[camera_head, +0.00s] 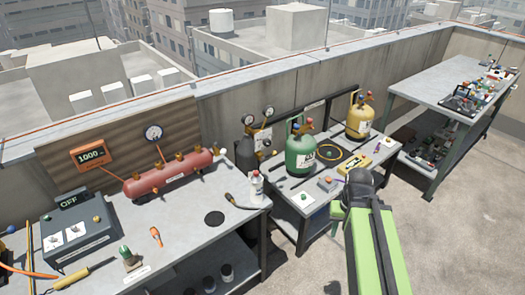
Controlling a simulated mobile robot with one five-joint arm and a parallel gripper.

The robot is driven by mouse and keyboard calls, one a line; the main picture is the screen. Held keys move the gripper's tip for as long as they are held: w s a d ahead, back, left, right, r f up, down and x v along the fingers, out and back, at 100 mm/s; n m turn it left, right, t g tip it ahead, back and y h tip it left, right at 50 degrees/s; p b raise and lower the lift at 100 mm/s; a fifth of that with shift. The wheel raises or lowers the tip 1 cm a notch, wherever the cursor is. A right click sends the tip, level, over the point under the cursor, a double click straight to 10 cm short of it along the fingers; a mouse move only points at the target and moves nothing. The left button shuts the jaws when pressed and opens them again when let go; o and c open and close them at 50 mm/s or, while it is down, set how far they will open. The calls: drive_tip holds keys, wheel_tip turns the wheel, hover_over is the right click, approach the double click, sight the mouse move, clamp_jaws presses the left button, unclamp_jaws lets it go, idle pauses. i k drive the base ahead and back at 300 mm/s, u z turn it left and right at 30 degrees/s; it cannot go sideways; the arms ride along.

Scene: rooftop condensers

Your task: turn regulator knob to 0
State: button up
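A regulator with two round gauges (258,116) stands at the back wall, left of the green gas cylinder (301,153). A pale plate (262,137) sits below the gauges. A small dark round part near it may be the regulator knob (267,143), but its marking is too small to read. A dark grey cylinder (246,152) stands just left of the plate. My green arm rises from the lower right to a black joint. My gripper (339,211) appears only as a small green part beside this joint, in front of the bench and apart from the regulator. Its fingers are not clear.
The left bench (190,240) holds a red manifold (168,175), a display reading 1000 (91,155), a box marked OFF (75,232) and loose tools. A yellow cylinder (360,117) stands right of the green one. A cluttered table (425,88) is at the right. Floor between is open.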

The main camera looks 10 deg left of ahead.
sight(267, 142)
drive_tip(key=u, duration=0.55)
drive_tip(key=i, duration=1)
drive_tip(key=u, duration=0.4)
drive_tip(key=k, duration=1.3)
drive_tip(key=u, duration=0.5)
drive_tip(key=i, duration=0.75)
drive_tip(key=u, duration=0.25)
